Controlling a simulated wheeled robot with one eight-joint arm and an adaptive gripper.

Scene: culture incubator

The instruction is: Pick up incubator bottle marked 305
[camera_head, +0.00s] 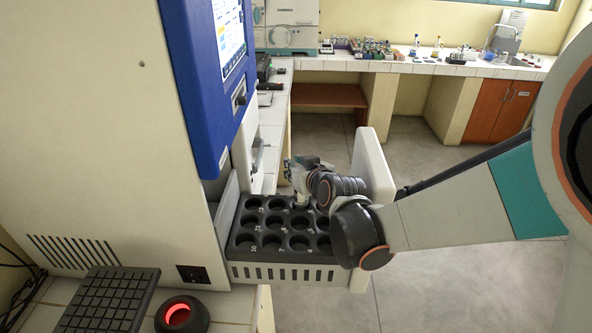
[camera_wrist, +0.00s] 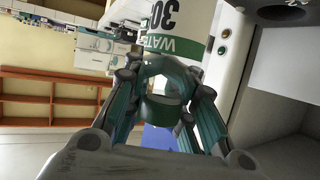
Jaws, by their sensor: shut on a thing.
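The bottle (camera_wrist: 180,18) fills the top of the wrist view. Its white label shows upside down, with "30", a cut-off end and part of a word on a green band. My gripper (camera_wrist: 165,95) has its fingers closed around the bottle's greenish top. In the head view my gripper (camera_head: 301,172) is over the back part of the black rack (camera_head: 275,270). A small pale part of the bottle (camera_head: 301,203) shows under it. I cannot tell whether the bottle's base is still in its hole.
The rack sticks out of the white incubator (camera_head: 100,130) and has several empty round holes. A pale upright panel (camera_head: 373,165) stands at its right. A keyboard (camera_head: 110,300) and a black round device with a red light (camera_head: 181,314) are at front left. Open floor lies right.

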